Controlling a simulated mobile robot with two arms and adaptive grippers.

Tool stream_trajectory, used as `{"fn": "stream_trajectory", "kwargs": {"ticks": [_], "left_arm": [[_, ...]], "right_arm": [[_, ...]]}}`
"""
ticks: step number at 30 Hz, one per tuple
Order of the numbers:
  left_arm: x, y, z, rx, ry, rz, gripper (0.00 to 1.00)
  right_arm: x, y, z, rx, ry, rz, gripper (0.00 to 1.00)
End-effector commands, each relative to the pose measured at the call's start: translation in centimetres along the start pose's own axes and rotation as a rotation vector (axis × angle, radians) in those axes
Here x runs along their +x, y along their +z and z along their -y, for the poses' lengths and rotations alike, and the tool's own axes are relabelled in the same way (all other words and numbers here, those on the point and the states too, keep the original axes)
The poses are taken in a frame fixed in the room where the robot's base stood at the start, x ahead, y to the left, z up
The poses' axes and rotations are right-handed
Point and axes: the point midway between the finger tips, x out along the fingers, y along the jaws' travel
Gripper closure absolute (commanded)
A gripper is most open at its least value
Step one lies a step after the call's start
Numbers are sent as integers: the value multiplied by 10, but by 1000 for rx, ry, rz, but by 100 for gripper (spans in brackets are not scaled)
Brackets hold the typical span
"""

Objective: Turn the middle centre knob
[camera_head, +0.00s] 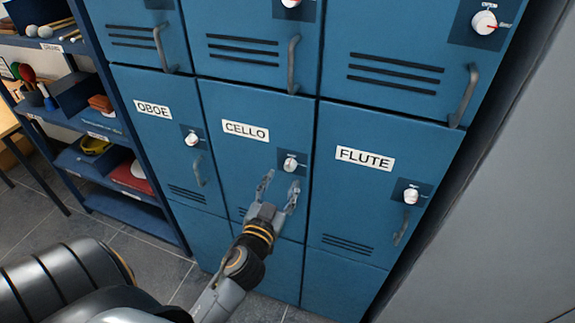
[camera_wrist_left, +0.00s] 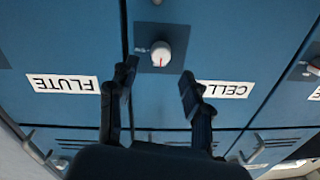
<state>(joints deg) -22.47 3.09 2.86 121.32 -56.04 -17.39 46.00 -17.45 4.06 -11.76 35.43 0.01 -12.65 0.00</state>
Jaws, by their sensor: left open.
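The middle centre knob (camera_head: 290,164) is a round white dial on a dark plate on the blue CELLO locker door (camera_head: 235,165). In the left wrist view the knob (camera_wrist_left: 160,54) has a red mark and sits just beyond the fingertips, between their lines. My left gripper (camera_head: 279,181) is open and empty in front of the CELLO door, just below the knob in the head view; it also shows in the left wrist view (camera_wrist_left: 158,82). I see no contact between fingers and knob. The CELLO door's handle is hidden or hard to make out. My right gripper is not in view.
The OBOE door has a knob (camera_head: 192,139) and handle (camera_head: 198,172); the FLUTE door has a knob (camera_head: 411,196) and handle (camera_head: 402,230). Upper door handles (camera_head: 293,64) stick out above. Open shelves (camera_head: 95,165) with small items stand left. A grey wall (camera_head: 500,200) is right.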

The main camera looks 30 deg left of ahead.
Motion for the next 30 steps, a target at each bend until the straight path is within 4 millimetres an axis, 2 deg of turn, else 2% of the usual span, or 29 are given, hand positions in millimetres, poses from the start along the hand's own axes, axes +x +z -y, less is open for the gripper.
{"fn": "stream_trajectory", "kwargs": {"ticks": [3,9,20,27,30], "left_arm": [[23,-3,1,1,0,-1,50],[43,-1,0,2,0,0,50],[47,1,0,1,1,2,50],[47,1,0,1,0,2,99],[47,1,0,1,0,2,100]], "right_arm": [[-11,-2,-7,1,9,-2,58],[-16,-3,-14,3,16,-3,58],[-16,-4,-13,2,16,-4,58],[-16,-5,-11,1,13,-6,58],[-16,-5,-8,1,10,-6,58]]}}
